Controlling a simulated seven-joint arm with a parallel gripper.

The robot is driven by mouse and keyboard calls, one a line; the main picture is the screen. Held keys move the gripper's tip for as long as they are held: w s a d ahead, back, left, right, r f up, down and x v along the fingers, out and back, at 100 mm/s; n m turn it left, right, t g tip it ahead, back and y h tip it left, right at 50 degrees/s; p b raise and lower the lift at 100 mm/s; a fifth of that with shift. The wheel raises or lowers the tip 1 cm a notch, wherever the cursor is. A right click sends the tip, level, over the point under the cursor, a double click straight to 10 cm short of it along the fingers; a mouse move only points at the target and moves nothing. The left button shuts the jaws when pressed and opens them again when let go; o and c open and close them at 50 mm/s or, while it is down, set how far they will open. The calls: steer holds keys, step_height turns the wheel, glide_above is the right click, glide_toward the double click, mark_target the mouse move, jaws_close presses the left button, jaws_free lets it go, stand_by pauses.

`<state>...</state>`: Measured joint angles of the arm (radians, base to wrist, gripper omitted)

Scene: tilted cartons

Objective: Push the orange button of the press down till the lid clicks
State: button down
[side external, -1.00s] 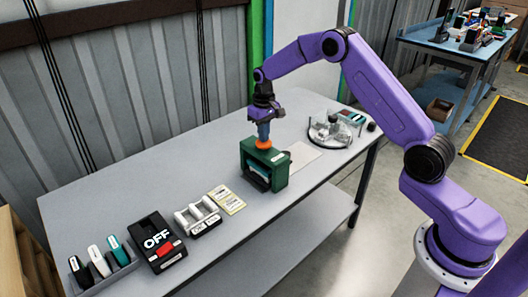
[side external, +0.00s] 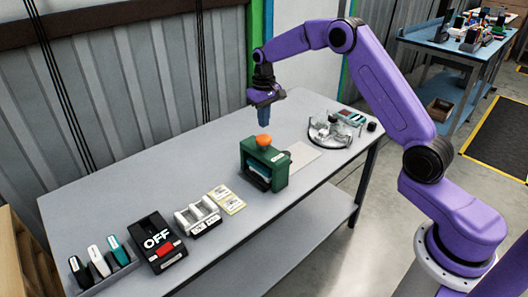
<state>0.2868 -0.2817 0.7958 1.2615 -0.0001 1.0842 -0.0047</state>
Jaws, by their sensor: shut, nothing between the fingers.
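The green press (side external: 279,173) stands upright on the grey table, with its orange button (side external: 263,141) on top. The button stands proud of the press top, and nothing touches it. A teal and white item shows in the front opening of the press; the lid's exact state is too small to tell. My gripper (side external: 265,124) is shut and empty, pointing down just above the button with a small gap between them.
A black box marked OFF with a red switch (side external: 166,247), a white holder (side external: 198,217) and yellowish cards (side external: 226,199) lie to the left. A clear round dish with items (side external: 335,131) stands to the right. A pale sheet (side external: 301,155) lies beside the press.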

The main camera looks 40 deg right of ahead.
steer(key=shift+r, duration=1.7)
steer(key=s+a+r+n, duration=0.3)
steer(key=s+a, duration=0.4)
steer(key=s, duration=0.4)
steer(key=s+a+r+n, duration=0.35)
steer(key=s+a, duration=0.35)
steer(key=s, duration=0.3)
steer(key=s+d+f+n, duration=0.1)
steer(key=s+d+n, duration=0.1)
steer(key=s, duration=0.9)
steer(key=s+d+f+n, duration=0.2)
steer(key=s+n, duration=0.2)
steer(key=s, duration=0.8)
steer(key=shift+d+f, duration=0.15)
steer(key=shift+d, duration=0.2)
